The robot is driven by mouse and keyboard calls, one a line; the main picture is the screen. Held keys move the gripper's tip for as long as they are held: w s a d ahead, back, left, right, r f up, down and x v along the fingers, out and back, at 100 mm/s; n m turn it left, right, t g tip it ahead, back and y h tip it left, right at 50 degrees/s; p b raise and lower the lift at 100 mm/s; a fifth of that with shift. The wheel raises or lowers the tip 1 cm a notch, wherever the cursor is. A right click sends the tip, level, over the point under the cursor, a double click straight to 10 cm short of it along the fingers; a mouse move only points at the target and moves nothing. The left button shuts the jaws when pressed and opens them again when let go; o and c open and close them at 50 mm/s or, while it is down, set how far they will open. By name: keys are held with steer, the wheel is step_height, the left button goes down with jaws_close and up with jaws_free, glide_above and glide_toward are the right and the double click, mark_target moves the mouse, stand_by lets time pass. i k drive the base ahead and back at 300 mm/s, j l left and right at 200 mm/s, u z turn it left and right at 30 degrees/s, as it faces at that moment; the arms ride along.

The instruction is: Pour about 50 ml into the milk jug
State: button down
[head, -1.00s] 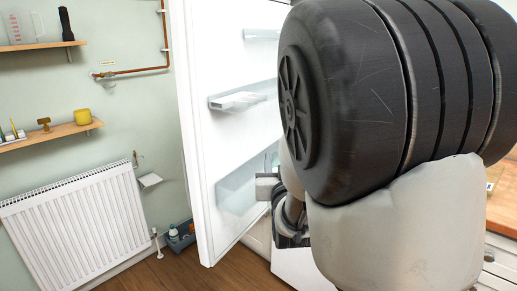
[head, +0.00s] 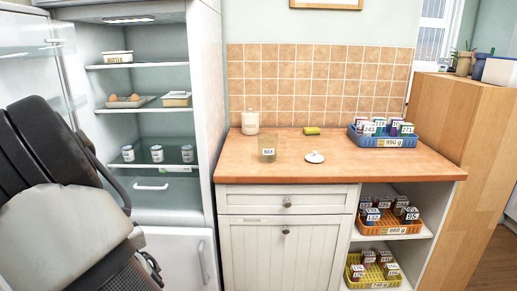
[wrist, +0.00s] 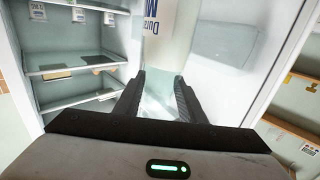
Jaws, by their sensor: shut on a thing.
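In the head view, a clear jug (head: 268,155) with a white label stands upright on the wooden worktop (head: 360,165). The label is too small to read surely. A round white lid (head: 314,156) lies to its right. In the wrist view, my gripper (wrist: 160,78) is shut on a pale container (wrist: 168,28) with blue lettering, which appears upside down there. The container reaches past the fingertips; its mouth and contents cannot be made out. In the head view my arm shows at the left, but my gripper and the held container are not visible.
The open fridge (head: 155,110) is at the left, with jars and boxes on its shelves. A cream canister (head: 250,122), a yellow sponge (head: 311,131) and a blue basket (head: 385,140) stand at the worktop's back. The worktop's front is clear.

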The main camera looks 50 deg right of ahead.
mark_target(267, 140)
steer(key=i+z, duration=0.1)
steer(key=z, duration=1.75)
steer(key=i+j, duration=0.1)
steer(key=j, duration=0.45)
steer(key=i, duration=0.05)
